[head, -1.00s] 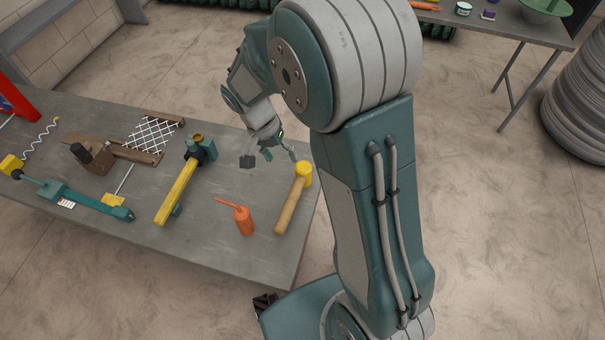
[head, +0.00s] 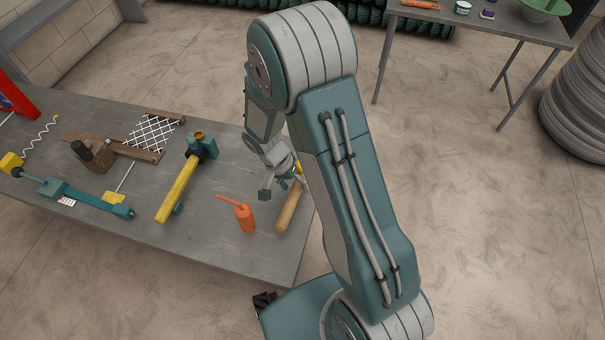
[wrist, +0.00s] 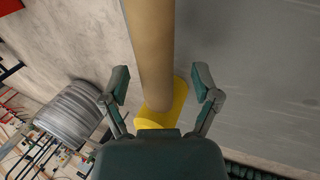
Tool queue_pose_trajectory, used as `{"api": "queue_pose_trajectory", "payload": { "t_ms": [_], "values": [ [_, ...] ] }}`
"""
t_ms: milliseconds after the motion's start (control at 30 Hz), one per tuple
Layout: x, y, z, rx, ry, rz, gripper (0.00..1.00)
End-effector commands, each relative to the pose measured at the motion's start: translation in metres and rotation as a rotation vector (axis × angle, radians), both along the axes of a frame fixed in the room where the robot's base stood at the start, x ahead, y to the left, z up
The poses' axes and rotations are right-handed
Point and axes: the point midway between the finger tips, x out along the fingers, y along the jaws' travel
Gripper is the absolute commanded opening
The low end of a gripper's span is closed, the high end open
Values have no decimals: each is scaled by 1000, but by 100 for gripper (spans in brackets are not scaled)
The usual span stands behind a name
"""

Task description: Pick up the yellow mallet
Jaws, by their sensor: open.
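The yellow mallet lies near the right end of the grey table, its wooden handle (head: 290,208) pointing toward the front edge. Its yellow head (head: 299,168) is partly hidden by my gripper (head: 280,186) in the head view. In the wrist view the yellow head (wrist: 164,108) sits between the two spread fingers of my gripper (wrist: 160,92), and the handle (wrist: 152,45) runs away to the top. The fingers are open on either side of the mallet, and no grip on it shows.
An orange oil can (head: 244,217) stands just left of the mallet. A yellow-handled tool (head: 176,190), a wooden plane (head: 92,155) and a piece of white mesh (head: 152,134) lie further left. The table's right edge is close to the mallet.

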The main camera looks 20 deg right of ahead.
Motion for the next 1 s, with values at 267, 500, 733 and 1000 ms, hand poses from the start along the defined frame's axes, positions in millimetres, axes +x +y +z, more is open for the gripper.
{"api": "queue_pose_trajectory", "payload": {
  "t_ms": [267,500,733,1000],
  "values": [
    [-2,-3,-9,1,-2,-1,80],
    [-2,-3,-9,1,-1,0,0],
    [-2,-2,-9,2,-1,0,0],
    [-1,-2,-4,2,-3,0,0]
  ]
}}
